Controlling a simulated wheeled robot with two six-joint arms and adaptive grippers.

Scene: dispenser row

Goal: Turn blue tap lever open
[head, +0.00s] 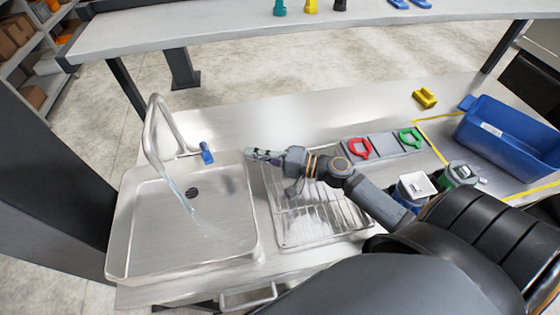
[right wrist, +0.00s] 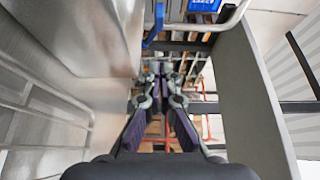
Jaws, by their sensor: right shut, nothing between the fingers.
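The blue tap lever (head: 207,153) stands upright on the back right of the sink (head: 185,262), beside the curved metal tap (head: 152,135). A pale bluish streak like running water falls from the spout into the basin. My right gripper (head: 250,154) is shut and empty, a short way to the right of the lever and apart from it, its tips pointing left. In the right wrist view the shut fingers (right wrist: 159,72) point forward, and the blue lever (right wrist: 155,24) shows ahead of them, slightly left. My left gripper is not in view.
A ribbed drainer (head: 310,215) lies under my right arm. Red (head: 360,148) and green (head: 410,138) rings sit on a panel at the back. The counter behind the lever is clear.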

